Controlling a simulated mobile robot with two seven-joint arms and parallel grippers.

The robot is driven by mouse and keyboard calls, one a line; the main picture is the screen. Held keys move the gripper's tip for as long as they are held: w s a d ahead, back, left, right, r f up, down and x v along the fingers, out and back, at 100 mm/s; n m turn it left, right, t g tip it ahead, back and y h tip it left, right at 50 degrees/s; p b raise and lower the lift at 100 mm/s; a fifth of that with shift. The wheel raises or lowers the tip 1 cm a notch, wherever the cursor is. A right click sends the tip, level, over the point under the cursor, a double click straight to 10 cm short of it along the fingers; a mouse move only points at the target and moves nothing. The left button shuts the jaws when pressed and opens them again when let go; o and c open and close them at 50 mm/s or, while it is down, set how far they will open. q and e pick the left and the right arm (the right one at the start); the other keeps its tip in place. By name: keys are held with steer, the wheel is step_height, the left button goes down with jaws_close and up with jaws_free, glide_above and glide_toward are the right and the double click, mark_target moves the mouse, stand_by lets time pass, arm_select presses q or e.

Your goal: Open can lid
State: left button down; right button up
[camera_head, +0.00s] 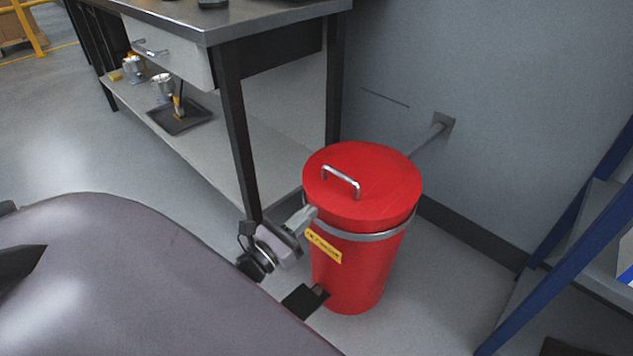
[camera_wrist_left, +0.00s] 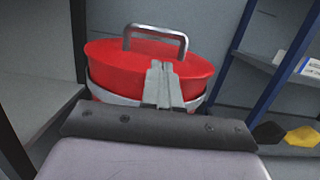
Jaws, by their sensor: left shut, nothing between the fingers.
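A red can (camera_head: 350,268) stands upright on the floor, with a grey band round its upper body and a yellow label. Its red lid (camera_head: 378,180) is on, with a metal handle (camera_head: 341,181) on top. A black pedal (camera_head: 305,299) sticks out low at the front. My left gripper (camera_head: 308,217) is shut and empty, at the can's near left side around the height of the band and lid rim; I cannot tell whether it touches. In the left wrist view the shut fingers (camera_wrist_left: 163,85) stand in front of the lid (camera_wrist_left: 104,60) and band. My right gripper is not visible.
A steel-topped workbench (camera_head: 255,15) with a drawer stands left of the can; its lower shelf holds metal housings (camera_head: 163,86) and a dark tray (camera_head: 180,122). A wall is close behind the can. A blue-framed shelf (camera_head: 560,240) stands at right. Open floor lies far left.

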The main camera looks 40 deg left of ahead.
mark_target(331, 199)
arm_select(q)
steer(key=b+x, duration=0.1)
steer(key=x, duration=0.7)
steer(key=shift+w, duration=0.3)
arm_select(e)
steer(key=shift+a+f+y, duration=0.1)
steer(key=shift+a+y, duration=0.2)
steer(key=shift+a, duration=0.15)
arm_select(q)
steer(key=shift+r, duration=0.15)
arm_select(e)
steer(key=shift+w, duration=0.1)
